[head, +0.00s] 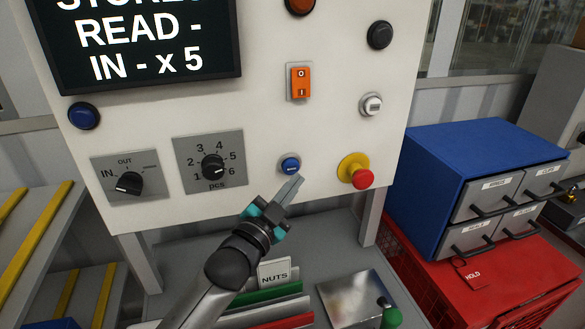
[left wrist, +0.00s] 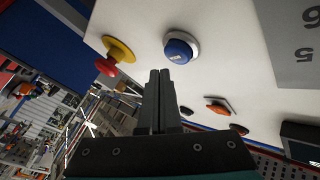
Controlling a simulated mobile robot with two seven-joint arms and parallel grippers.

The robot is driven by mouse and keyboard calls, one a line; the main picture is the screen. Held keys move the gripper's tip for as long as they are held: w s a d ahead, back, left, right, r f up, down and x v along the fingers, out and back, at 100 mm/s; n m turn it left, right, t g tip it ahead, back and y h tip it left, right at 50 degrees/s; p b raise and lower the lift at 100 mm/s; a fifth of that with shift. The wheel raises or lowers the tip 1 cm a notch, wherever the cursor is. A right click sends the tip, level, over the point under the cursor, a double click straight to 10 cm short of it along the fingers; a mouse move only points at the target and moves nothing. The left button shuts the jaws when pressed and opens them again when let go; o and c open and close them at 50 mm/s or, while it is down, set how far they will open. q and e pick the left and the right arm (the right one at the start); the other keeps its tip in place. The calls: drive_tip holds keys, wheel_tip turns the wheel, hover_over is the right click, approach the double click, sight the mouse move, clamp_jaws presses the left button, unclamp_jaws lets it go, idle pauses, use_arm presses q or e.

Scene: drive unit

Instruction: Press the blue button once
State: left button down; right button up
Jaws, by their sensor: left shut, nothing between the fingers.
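A round blue button (head: 290,166) with small white lettering sits in a pale collar low on the white panel. It also shows in the left wrist view (left wrist: 179,51), above the fingertips. A second, larger blue round piece (head: 84,115) sits at the panel's upper left, below the screen. My left gripper (head: 297,182) is shut and empty, just below and right of the lettered button in the head view. Its closed fingers (left wrist: 160,76) point toward the panel in the left wrist view. I cannot tell the exact gap to the button. My right gripper is not in view.
A red mushroom knob on a yellow base (head: 362,178) sits right of the button. A pcs dial (head: 213,167) is left of it and an orange switch (head: 300,82) above. A metal box (head: 352,300) and a NUTS bin (head: 274,273) lie below. Blue drawers (head: 440,160) stand at right.

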use_arm(q)
drive_tip(key=s+p, duration=0.1)
drive_tip(key=s+d, duration=0.1)
drive_tip(key=s, duration=0.1)
drive_tip(key=s+p, duration=0.1)
drive_tip(key=s, duration=0.1)
drive_tip(key=shift+s+d+p, duration=0.15)
drive_tip(key=shift+d+p, duration=0.2)
idle(0.4)
